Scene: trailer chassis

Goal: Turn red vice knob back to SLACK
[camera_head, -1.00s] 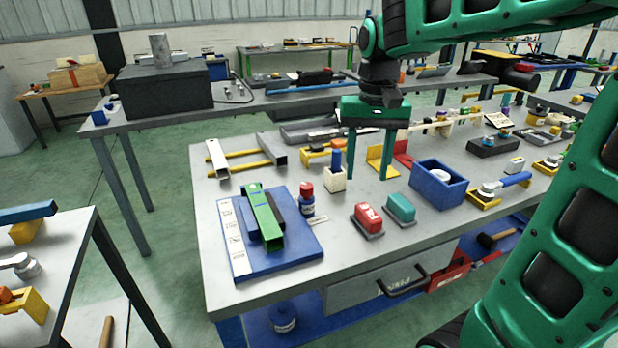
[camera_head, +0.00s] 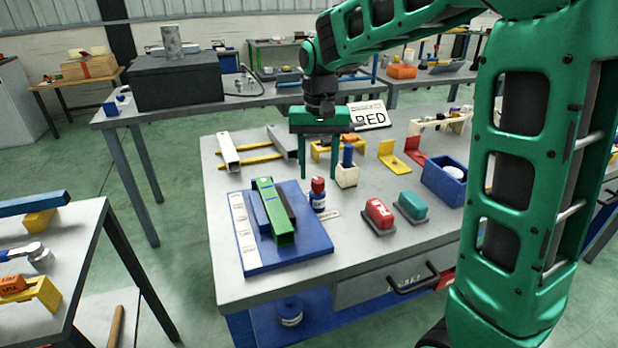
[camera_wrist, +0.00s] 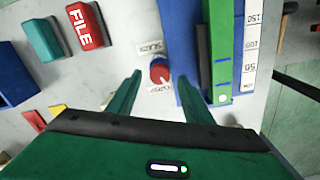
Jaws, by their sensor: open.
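The red knob (camera_head: 318,187) stands upright on the grey bench, just right of the blue board (camera_head: 300,258); its lower part is blue. In the wrist view the knob (camera_wrist: 159,68) shows between two small white labels, one at each side; their lettering is too small to read surely. My gripper (camera_head: 318,176) is open and empty, fingers pointing down, above and behind the knob in the head view. In the wrist view the knob lies between the fingertip lines, beyond the tips. No contact shows.
On the blue board lies a green bar (camera_head: 270,208) beside a dark strip and a marked white scale. A white cup (camera_head: 347,176) with a blue handle stands close behind the knob. A red FILE block (camera_head: 379,213) and a teal block (camera_head: 411,205) sit to its right.

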